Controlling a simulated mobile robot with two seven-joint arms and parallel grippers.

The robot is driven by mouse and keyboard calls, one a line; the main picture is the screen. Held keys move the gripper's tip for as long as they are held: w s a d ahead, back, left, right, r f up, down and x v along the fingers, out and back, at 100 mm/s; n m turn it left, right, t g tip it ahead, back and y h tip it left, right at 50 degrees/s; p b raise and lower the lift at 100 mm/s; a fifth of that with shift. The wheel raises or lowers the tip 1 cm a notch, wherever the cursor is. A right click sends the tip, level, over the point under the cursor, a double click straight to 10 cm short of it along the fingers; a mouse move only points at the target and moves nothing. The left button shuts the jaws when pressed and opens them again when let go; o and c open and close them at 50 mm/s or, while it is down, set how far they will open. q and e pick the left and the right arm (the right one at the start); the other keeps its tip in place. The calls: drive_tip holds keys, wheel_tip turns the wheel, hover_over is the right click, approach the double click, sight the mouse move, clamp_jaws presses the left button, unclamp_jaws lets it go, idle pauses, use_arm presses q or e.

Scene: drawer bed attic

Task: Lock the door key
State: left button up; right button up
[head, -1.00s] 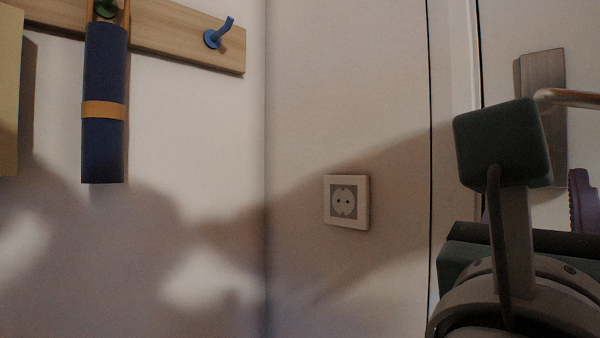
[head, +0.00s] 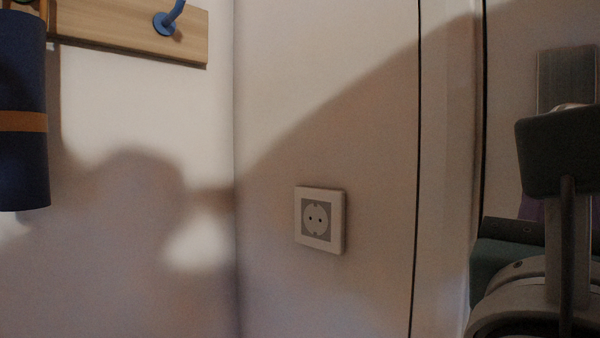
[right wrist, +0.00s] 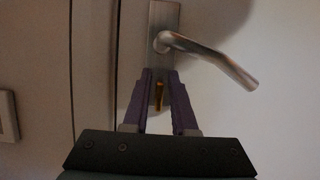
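In the right wrist view a small brass key (right wrist: 158,94) sits at the lower part of the metal lock plate (right wrist: 162,16), below the door handle (right wrist: 215,60). My right gripper (right wrist: 160,74) has its two purple fingers on either side of the key, pointing at the door. A narrow gap shows between the fingers, and they look apart from the key. In the head view the lock plate (head: 566,80) shows at the right edge, while my right arm hides the key and most of the fingers. My left gripper is not in view.
A white wall socket (head: 320,219) is left of the door (head: 512,120). A wooden rail (head: 125,30) with a blue hook (head: 167,22) and a hanging dark blue roll (head: 22,125) is on the left wall. The space before the walls looks free.

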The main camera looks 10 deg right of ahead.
clamp_jaws()
idle(0.4)
drive_tip(key=n+p, duration=0.1)
drive_tip(key=n+t+y+p, duration=0.1)
drive_tip(key=n, duration=0.1)
drive_tip(key=shift+w+r, duration=0.1)
drive_tip(key=shift+r, duration=0.1)
drive_tip(key=shift+w+a+f+n+y+p, duration=0.2)
drive_tip(key=shift+n+y+p, duration=1.1)
drive_tip(key=shift+n+p, duration=2.1)
drive_tip(key=shift+w+a+f+n+y+p, duration=0.1)
drive_tip(key=shift+f+n+y+p, duration=0.2)
drive_tip(key=shift+n+y+p, duration=2.05)
drive_tip(key=shift+w+a+f+n+y+p, duration=0.1)
drive_tip(key=shift+f+n+y+p, duration=0.15)
drive_tip(key=shift+n+p, duration=4.1)
drive_tip(key=shift+f+m+p, duration=0.1)
drive_tip(key=shift+m+p, duration=0.2)
drive_tip(key=shift+p, duration=0.1)
